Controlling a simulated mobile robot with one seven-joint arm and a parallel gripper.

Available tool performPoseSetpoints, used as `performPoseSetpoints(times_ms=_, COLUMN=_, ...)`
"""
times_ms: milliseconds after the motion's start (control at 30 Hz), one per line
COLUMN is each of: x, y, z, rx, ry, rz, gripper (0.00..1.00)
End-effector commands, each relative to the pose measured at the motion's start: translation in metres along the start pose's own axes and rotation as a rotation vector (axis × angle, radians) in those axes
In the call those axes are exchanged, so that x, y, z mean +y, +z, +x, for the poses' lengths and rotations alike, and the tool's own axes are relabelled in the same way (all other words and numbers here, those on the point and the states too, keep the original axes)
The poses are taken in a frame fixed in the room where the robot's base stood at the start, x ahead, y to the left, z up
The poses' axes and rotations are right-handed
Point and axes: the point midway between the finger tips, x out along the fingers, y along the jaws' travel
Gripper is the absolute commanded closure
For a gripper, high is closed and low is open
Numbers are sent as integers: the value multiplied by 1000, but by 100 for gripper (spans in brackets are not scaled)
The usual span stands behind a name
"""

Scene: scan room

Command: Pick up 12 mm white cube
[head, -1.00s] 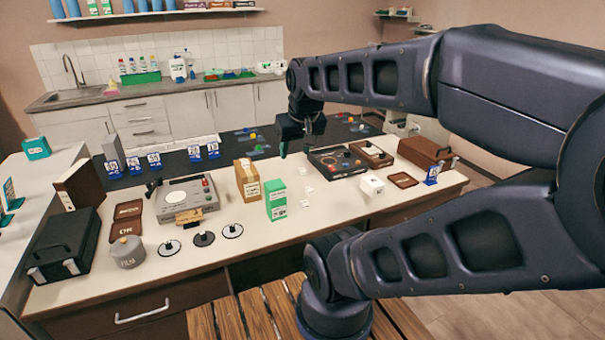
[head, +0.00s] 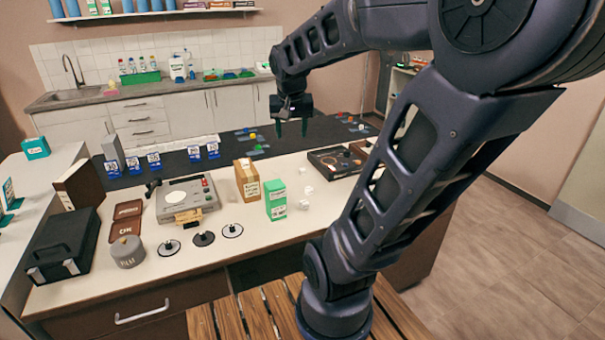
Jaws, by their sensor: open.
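Several small white cubes lie on the pale bench top just right of the green and white box. One white cube (head: 304,204) is nearest the front, another white cube (head: 308,191) is just behind it, and a smaller white piece (head: 302,170) is farther back. I cannot tell which is the 12 mm one. My gripper (head: 292,130) is open and empty, pointing down. In the picture it is above and behind the cubes, in front of the dark bench section, apart from them.
The green and white box (head: 276,200) and a tan box (head: 247,180) stand left of the cubes. A dark tray (head: 335,163) lies to the right, partly behind my arm. A grey device (head: 187,197) and discs (head: 204,238) are farther left. The bench front near the cubes is clear.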

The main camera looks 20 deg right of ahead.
Motion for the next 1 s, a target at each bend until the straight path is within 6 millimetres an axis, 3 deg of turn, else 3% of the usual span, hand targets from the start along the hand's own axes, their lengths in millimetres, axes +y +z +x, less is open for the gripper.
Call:
performPoseSetpoints(times_ms=467, x=-4, y=-112, z=65, rx=-38, ry=148, rz=349, gripper=47)
performPoseSetpoints(times_ms=767, x=-3, y=-174, z=126, rx=-38, ry=233, rz=560, gripper=47)
performPoseSetpoints(times_ms=1000, x=1, y=-217, z=185, rx=-27, ry=296, rz=727, gripper=47)
